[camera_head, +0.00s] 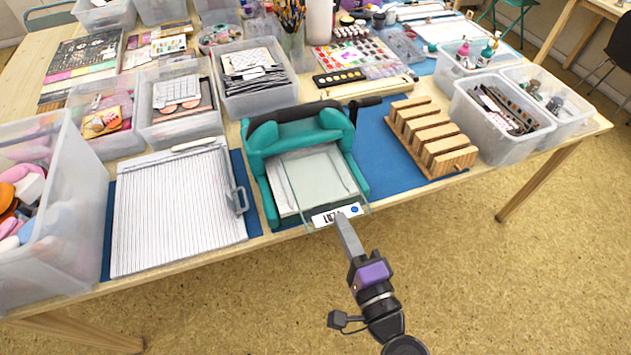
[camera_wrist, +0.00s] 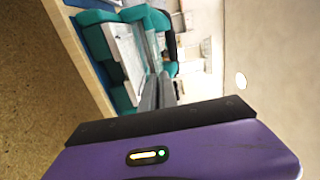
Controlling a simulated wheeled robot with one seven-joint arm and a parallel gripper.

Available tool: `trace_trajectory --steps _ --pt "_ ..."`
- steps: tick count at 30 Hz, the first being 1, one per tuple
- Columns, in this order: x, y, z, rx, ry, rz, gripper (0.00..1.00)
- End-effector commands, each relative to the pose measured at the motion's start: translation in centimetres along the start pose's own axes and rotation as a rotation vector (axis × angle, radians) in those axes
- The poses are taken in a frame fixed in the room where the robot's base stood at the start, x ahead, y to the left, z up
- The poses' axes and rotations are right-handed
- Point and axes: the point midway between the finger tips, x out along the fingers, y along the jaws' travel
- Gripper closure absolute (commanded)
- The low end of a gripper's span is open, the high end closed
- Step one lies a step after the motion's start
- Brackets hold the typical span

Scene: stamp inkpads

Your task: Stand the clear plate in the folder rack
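The clear plate (camera_head: 318,178) lies flat in the teal press (camera_head: 263,180) at the front of the table. Its near edge juts out toward me past the press, close to a white label strip with a blue dot. The wooden folder rack (camera_head: 433,135), with several upright slats and slots between them, stands to the right of the press. My gripper (camera_head: 342,222) is at the plate's near edge. In the wrist view my gripper's grey fingers (camera_wrist: 158,92) lie close together, pointing at the press (camera_wrist: 125,45). Whether they grip the plate cannot be told.
A white scoring board (camera_head: 170,215) lies left of the press. Clear bins stand at the far left (camera_head: 45,240), behind the press (camera_head: 255,100) and right of the rack (camera_head: 490,140). The press's dark handle (camera_head: 365,102) points toward the rack. Blue mat shows between press and rack.

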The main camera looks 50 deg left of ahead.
Motion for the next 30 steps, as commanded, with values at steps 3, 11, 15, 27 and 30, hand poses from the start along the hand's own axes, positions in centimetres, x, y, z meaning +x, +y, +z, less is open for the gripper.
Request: trace_trajectory --steps 3,11,15,27,30 --pt "-1.6 -0.2 -0.1 0.0 0.003 0.0 1.0" --pt "-4.9 -0.7 -0.1 0.0 0.003 0.0 1.0" --pt "-6.6 -0.9 -0.1 0.001 0.003 0.0 1.0" --pt "-11.6 -1.6 -0.1 0.0 0.003 0.0 1.0" --pt "-12.8 -1.8 -0.1 -0.001 0.003 0.0 1.0"
